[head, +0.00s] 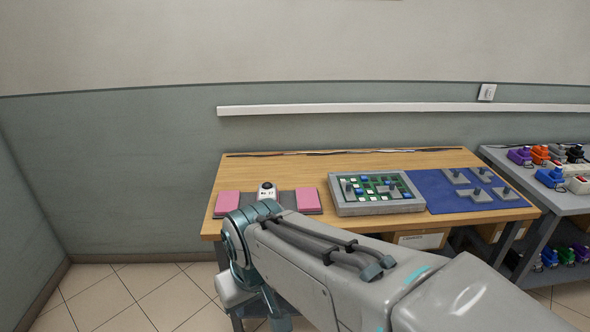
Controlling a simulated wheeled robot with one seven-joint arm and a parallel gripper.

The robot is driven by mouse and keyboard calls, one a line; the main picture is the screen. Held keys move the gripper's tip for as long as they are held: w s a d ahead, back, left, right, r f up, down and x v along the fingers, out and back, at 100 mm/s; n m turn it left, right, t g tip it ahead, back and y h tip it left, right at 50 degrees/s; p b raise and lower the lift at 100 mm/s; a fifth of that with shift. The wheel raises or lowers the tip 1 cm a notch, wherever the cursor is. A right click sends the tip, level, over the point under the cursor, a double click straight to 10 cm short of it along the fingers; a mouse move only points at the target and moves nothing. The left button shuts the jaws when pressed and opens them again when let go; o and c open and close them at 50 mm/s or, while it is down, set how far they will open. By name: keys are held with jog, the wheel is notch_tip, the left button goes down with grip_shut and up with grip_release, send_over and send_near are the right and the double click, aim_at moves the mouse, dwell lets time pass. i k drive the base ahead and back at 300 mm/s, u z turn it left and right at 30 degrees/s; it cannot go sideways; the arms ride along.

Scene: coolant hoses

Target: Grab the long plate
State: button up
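Several small grey plates with upright pegs lie on a blue mat (436,190) at the right of the wooden table (330,165). One plate (506,195) lies near the mat's right corner and another plate (455,177) near its back edge. They are too small to tell which is the long one. My arm reaches in from the lower right, and its wrist is in front of the table's left front part. My gripper is at the bottom, left of the middle, mostly hidden by the wrist and far to the left of the plates. Its fingers cannot be made out.
A grey tray (376,209) with a green board and blue and white pieces stands left of the mat. A white device (266,191) stands between two pink pads (227,203). A grey shelf (566,199) with coloured items stands at the right. The table's back strip is mostly clear.

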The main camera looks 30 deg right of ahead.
aim_at(345, 186)
jog(key=z, duration=0.55)
jog(key=i, duration=0.95)
jog(key=z, duration=1.25)
jog(key=i, duration=0.35)
jog(key=z, duration=0.25)
